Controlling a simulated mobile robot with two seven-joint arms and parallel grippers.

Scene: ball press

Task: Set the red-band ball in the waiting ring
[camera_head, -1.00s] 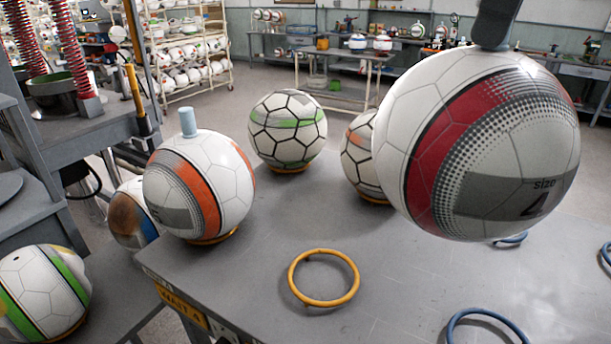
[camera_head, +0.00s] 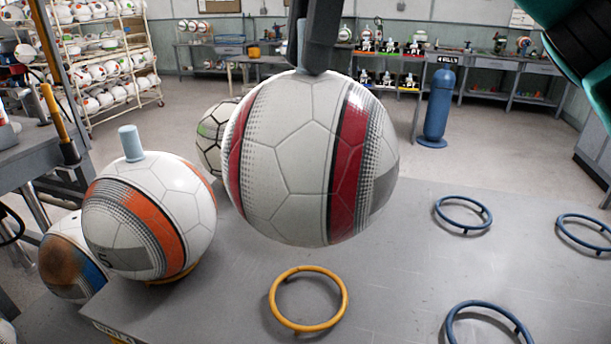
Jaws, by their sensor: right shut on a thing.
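The red-band ball (camera_head: 290,165) is white with red bands and grey dotted patches. It hangs in the air above the table. My right gripper (camera_head: 309,62) is shut on the stem at the top of the ball, and its fingers hide most of that stem. An empty yellow ring (camera_head: 308,328) lies on the table below the ball and nearer to the view, with a clear gap between them. My left gripper is not in view.
An orange-band ball (camera_head: 150,222) with a pale blue stem sits left of the held ball. A green-band ball (camera_head: 210,140) is partly hidden behind it. Empty blue rings (camera_head: 462,230) lie on the grey table (camera_head: 400,270) at right. A blue cylinder (camera_head: 436,110) stands on the floor behind.

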